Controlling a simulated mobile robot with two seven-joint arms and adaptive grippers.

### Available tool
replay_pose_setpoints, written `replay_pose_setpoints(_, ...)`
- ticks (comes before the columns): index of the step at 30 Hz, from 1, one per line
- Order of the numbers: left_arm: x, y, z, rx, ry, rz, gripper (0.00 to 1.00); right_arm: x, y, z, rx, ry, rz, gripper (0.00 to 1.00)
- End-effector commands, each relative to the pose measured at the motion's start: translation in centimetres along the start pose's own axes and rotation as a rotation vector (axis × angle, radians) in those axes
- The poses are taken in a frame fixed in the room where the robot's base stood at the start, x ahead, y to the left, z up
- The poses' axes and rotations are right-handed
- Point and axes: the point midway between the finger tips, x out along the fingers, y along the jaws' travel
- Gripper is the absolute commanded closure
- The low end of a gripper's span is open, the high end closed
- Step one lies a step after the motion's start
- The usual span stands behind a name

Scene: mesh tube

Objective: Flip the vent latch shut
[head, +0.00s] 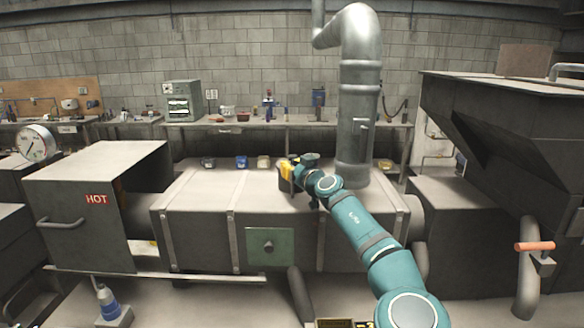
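A small lever-like fitting (363,124) sticks out from the side of the upright metal vent pipe (354,158). It may be the vent latch; it is too small to tell how it is set.
Small dishes, one blue (241,162), stand along the housing's back edge; a yellow one (385,164) is right of the pipe. A green panel with a knob (269,247) is on the housing's front. An orange handle (535,246) is at right, a dark hopper (490,110) above it.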

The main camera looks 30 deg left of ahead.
Motion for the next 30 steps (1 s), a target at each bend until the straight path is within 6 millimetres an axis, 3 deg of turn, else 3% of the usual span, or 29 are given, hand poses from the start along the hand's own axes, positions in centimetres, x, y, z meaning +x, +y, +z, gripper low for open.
replay_pose_setpoints(14, 0.0, 0.0, 0.0, -0.002, 0.001, 0.018, 1.0, 0.4, 0.1, 0.1, 0.0, 0.0, 0.001, 0.53)
replay_pose_setpoints(30, 0.0, -0.1, 0.0, -0.01, -0.001, 0.279, 1.0, 4.0, 1.3, 0.5, 0.0, 0.0, 0.008, 0.53)
